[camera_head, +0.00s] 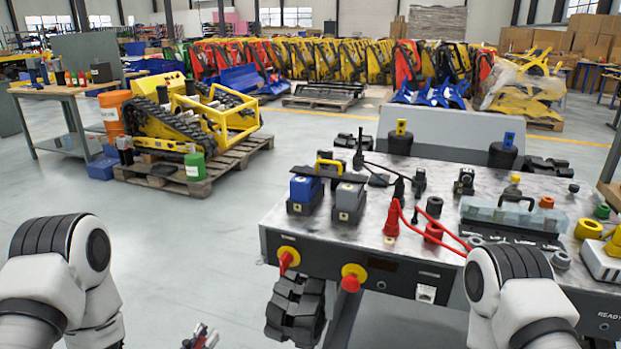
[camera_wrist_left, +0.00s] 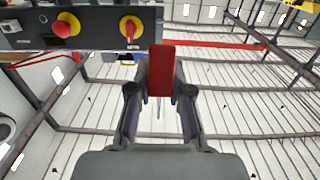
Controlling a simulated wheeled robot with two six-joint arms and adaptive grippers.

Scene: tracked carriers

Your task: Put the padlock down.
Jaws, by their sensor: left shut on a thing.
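My left gripper (camera_wrist_left: 160,85) is shut on a red block-shaped thing, the padlock (camera_wrist_left: 161,68), as the left wrist view shows. Its shackle is not clear. In the head view the left gripper (camera_head: 198,338) shows only small at the bottom edge, with a bit of red at its tip. It is low, in front of and left of the carrier's steel-topped deck (camera_head: 330,212), apart from it. My right gripper is out of view; only part of my right arm shows.
The carrier's front has two yellow-and-red switches, left (camera_head: 288,258) and right (camera_head: 352,277). A blue block (camera_head: 305,190), a grey block (camera_head: 348,202), red cables and a clear-lidded case (camera_head: 515,215) crowd the deck. A black track (camera_head: 295,308) juts out below. Open floor lies left.

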